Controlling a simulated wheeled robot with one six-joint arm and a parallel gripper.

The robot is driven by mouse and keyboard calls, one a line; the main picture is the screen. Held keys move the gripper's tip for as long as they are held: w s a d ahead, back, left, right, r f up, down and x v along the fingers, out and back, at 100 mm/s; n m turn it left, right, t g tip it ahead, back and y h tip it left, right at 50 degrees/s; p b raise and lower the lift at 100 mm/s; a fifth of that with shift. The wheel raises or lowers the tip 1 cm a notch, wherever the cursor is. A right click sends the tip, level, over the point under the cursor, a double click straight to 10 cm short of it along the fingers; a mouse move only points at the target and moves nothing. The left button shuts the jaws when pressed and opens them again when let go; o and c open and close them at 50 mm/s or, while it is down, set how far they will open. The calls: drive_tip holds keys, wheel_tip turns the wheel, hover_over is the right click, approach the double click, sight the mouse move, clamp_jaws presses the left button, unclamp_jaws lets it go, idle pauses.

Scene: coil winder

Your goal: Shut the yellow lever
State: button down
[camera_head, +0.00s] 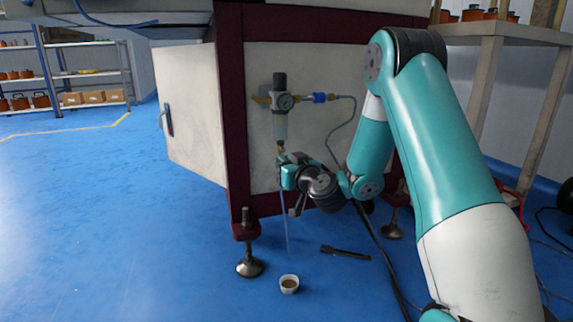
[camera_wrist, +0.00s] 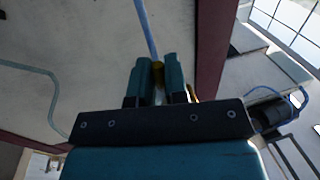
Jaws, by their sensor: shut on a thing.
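The air filter unit (camera_head: 280,115) with its round gauge hangs on the cabinet's pale side panel. Its brass-coloured lower end (camera_head: 281,148) shows just above my gripper (camera_head: 283,165), which comes in from the right. In the wrist view my gripper (camera_wrist: 158,65) has its two teal fingers closed on a small yellow piece, the yellow lever (camera_wrist: 157,72). More yellow shows behind the right finger. The fingers hide most of the lever, so its angle cannot be told.
A thin hose (camera_wrist: 147,30) runs past the fingertips and hangs down below the valve in the head view. A small white cup (camera_head: 289,284) stands on the blue floor under it. A black tool (camera_head: 345,252) lies to its right. The cabinet foot (camera_head: 249,262) is at left.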

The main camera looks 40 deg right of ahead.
drive_tip(key=m, duration=0.2)
drive_tip(key=a+m, duration=0.1)
drive_tip(key=m, duration=0.1)
drive_tip(key=shift+w+a+r+t, duration=0.1)
drive_tip(key=shift+w+a+t, duration=0.05)
drive_tip(key=shift+t, duration=0.15)
drive_tip(key=c, duration=1.1)
unclamp_jaws()
drive_tip(key=shift+c, duration=0.2)
